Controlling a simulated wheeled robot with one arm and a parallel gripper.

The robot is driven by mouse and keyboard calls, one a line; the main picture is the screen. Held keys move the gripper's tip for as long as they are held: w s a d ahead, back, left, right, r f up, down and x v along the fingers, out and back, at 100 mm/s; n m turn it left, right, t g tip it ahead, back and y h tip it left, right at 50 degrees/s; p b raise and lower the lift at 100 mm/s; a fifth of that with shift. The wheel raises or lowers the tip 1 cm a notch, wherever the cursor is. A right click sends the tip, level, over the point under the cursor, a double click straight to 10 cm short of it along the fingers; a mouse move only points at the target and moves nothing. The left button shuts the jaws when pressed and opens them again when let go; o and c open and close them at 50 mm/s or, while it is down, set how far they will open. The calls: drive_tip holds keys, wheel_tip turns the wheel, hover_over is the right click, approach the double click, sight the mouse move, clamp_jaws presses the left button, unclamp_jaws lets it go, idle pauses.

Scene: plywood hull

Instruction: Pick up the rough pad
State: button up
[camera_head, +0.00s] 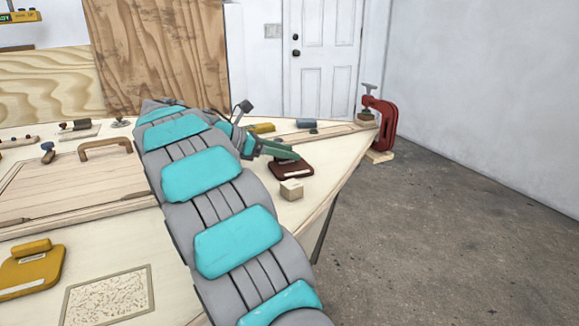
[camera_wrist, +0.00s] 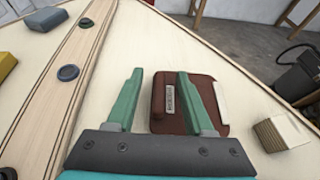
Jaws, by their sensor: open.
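A dark red-brown pad (camera_head: 292,172) lies flat on the table near its right edge; its label is too small to read. In the wrist view the pad (camera_wrist: 161,118) lies below and partly between my fingers. My gripper (camera_head: 280,152) is open and empty over the pad. In the wrist view my gripper (camera_wrist: 160,72) has its left finger left of the pad and its right finger across the pad's middle, hiding part of it. I cannot tell whether the fingers touch it. A second, mustard-yellow pad (camera_head: 30,272) with a raised grip lies at the front left.
A wooden block (camera_head: 291,190) sits right beside the red-brown pad. A red clamp (camera_head: 383,122) stands at the table's far right corner. Wooden strips, a blue-grey block (camera_head: 306,123) and a yellow block (camera_head: 263,128) lie behind. A speckled panel (camera_head: 108,296) lies at the front.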

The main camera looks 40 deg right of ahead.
drive_tip(key=shift+d, duration=0.1)
drive_tip(key=shift+c, duration=0.3)
clamp_jaws()
